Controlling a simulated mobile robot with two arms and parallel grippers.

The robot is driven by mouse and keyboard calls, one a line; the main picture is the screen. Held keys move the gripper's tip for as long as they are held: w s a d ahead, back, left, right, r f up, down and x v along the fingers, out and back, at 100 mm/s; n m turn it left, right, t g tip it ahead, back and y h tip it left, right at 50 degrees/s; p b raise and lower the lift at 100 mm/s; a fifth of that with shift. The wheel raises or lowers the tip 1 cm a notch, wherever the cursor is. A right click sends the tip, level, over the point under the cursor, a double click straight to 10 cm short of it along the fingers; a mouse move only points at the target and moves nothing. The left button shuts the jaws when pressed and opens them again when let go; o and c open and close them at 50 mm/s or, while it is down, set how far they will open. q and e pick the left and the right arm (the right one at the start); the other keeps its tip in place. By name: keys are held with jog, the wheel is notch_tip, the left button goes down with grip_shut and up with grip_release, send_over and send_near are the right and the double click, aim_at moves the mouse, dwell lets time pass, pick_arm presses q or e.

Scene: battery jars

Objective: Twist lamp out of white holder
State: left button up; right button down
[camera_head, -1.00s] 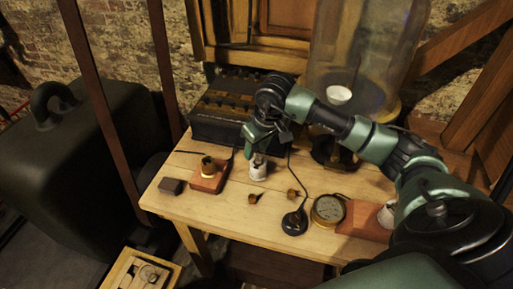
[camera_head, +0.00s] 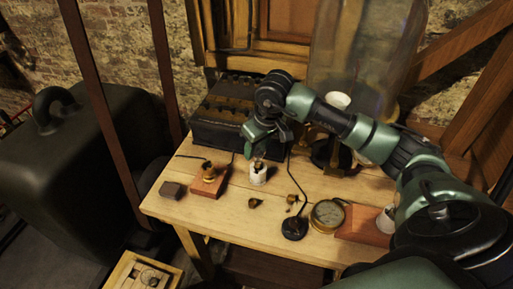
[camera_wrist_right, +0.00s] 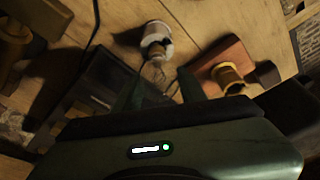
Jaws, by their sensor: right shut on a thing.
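The white holder (camera_head: 258,176) stands upright on the wooden table, left of its middle; it also shows in the right wrist view (camera_wrist_right: 157,33). My right gripper (camera_head: 256,152) is just above it, pointing down. In the right wrist view its fingers (camera_wrist_right: 160,90) are shut on the lamp (camera_wrist_right: 155,72), a clear glass bulb. A brass-coloured part shows between the bulb and the holder's rim. I cannot tell whether the lamp's base is still seated in the holder. My left gripper is not in view.
A red-brown block with a brass socket (camera_head: 209,174) stands left of the holder. Small brass pieces (camera_head: 253,203), a black round base with a cable (camera_head: 295,228) and a round gauge (camera_head: 327,215) lie in front and right. A dark battery box (camera_head: 225,130) stands behind.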

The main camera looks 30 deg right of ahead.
jog(key=shift+r+p, duration=1.3)
jog(key=shift+r, duration=1.25)
